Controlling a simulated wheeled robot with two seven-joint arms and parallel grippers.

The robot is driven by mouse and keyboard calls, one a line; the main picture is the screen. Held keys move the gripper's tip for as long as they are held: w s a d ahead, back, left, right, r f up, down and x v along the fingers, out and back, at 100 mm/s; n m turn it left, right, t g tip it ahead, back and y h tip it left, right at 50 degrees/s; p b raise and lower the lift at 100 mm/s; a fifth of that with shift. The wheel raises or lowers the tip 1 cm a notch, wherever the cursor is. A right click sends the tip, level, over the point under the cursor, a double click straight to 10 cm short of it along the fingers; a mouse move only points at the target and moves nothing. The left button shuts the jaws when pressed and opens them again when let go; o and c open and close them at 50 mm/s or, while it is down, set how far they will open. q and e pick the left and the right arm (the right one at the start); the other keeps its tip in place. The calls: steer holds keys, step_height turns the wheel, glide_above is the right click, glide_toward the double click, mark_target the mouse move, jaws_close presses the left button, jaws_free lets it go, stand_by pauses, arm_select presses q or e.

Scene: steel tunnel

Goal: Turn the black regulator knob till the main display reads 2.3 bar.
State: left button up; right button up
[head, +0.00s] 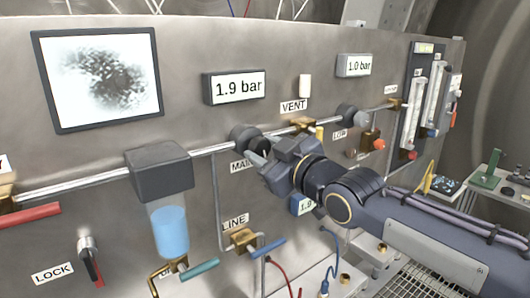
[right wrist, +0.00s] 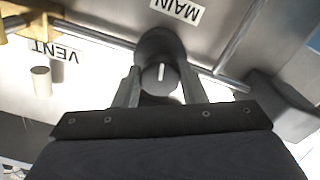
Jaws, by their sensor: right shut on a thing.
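The black regulator knob (head: 243,136) sits on the pipe above the MAIN label (head: 240,166). My right gripper (head: 259,151) is at the knob, its fingers on either side. In the right wrist view the knob (right wrist: 160,76) lies between the two fingers, which are shut on it. A white mark on its face stands almost upright in that view. The main display (head: 238,87) above reads 1.9 bar. The gripper hides part of the knob in the head view. My left gripper is out of view.
A second grey knob (head: 349,116) is by the LOW label, under a display (head: 354,65) reading 1.0 bar. A teal lever (head: 268,248) is below.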

steer(key=m+b, duration=0.2)
steer(key=m, duration=0.3)
steer(key=shift+a+f+m, duration=0.1)
steer(key=shift+f+m, duration=0.05)
steer(key=shift+m, duration=0.15)
steer(key=m, duration=0.2)
steer(key=shift+m+b, duration=0.3)
steer(key=shift+b, duration=0.05)
steer(key=shift+m, duration=2.1)
steer(key=o, duration=1)
